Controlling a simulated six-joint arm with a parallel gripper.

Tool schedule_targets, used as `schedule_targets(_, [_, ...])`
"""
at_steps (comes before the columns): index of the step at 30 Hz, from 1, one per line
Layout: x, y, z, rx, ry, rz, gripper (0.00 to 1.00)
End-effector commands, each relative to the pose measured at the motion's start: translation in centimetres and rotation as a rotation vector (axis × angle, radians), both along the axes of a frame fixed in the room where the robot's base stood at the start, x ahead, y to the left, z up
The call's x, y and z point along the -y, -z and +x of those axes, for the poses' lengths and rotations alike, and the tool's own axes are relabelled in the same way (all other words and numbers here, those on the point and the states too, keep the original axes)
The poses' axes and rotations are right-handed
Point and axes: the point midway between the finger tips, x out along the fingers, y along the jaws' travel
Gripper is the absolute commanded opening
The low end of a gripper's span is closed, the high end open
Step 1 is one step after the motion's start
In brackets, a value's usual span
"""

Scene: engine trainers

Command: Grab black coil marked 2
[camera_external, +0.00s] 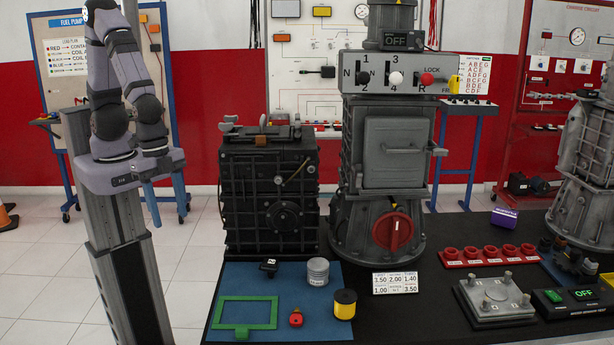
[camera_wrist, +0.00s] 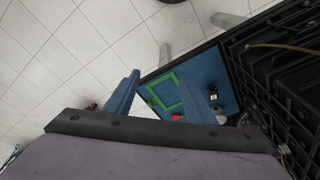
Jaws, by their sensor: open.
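My gripper (camera_external: 165,203) hangs at the left of the external view, off the table's left side and above the floor. Its two blue fingers are apart and empty; they also show in the wrist view (camera_wrist: 162,84). I cannot pick out a black coil marked 2 with certainty. A small black block (camera_external: 269,266) lies on the blue mat (camera_external: 240,277); it also shows in the wrist view (camera_wrist: 212,95). Black rounded parts (camera_external: 518,184) sit at the red stand on the right. No number is readable on any of these.
A green frame (camera_external: 244,313), red part (camera_external: 296,319), grey cylinder (camera_external: 318,271) and yellow-black cylinder (camera_external: 345,304) are on the mat. A black engine block (camera_external: 270,190) and a tall grey machine (camera_external: 395,160) stand behind. A red tray (camera_external: 490,257) lies right.

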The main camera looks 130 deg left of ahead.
Motion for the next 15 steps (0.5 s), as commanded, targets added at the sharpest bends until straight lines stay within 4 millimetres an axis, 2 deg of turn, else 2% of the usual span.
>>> schedule_targets(3, [-2.0,2.6,4.1,0.106,-0.064,0.008,0.50])
schedule_targets(9, [-6.6,6.4,10.5,0.324,-0.175,0.045,0.50])
schedule_targets(15, [-12.1,9.8,14.4,0.538,-0.279,0.111,0.50])
